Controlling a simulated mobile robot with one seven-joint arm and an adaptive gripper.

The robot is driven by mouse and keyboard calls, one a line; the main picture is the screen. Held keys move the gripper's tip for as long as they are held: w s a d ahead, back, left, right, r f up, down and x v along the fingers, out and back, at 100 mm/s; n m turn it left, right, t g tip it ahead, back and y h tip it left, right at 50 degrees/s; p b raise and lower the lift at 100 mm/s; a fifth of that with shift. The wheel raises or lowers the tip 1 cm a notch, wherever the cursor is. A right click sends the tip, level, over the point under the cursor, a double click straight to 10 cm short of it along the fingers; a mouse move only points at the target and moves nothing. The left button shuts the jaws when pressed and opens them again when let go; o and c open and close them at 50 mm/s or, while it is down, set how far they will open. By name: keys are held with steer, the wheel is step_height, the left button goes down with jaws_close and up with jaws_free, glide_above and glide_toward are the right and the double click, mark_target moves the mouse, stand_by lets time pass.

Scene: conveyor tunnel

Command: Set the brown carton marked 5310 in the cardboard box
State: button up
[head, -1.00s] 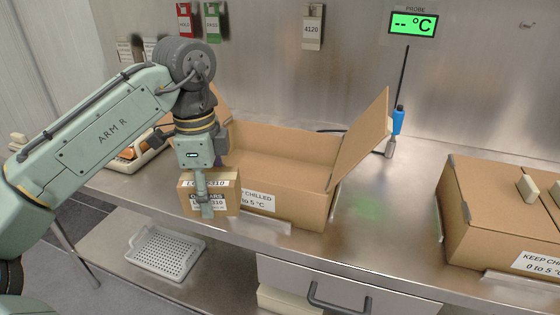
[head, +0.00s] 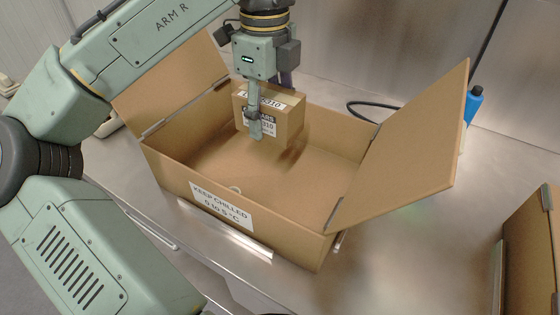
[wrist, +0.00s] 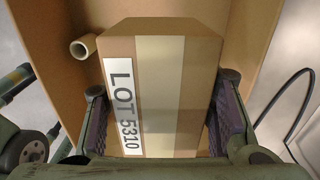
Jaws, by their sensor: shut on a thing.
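The brown carton (head: 285,122) with the label LOT 5310 is between the fingers of my gripper (head: 262,115), which is shut on it. In the head view it hangs upright inside the outline of the open cardboard box (head: 175,172), toward its back. A gap to the box floor seems to show, but its height is hard to tell. The wrist view shows the carton top (wrist: 160,85) with a finger on each side. The box is marked KEEP CHILLED, and its side flaps stand open.
A small pale tube (wrist: 83,47) lies in the box, partly hidden in the head view. A blue-handled probe (head: 472,105) stands behind the right flap (head: 415,145). Another cardboard box (head: 535,245) is at the right edge. Bare steel counter (head: 420,240) lies between the boxes.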

mark_target(271, 169)
steer(key=shift+w+d+f, duration=0.1)
steer(key=shift+w+f, duration=0.1)
steer(key=shift+f, duration=0.15)
step_height(271, 169, down, 9)
steer(key=shift+f, duration=0.2)
steer(key=shift+f, duration=0.2)
steer(key=o, duration=1.5)
steer(key=shift+c, duration=0.2)
steer(key=shift+r, duration=0.1)
step_height(271, 169, up, 12)
steer(key=shift+r, duration=0.1)
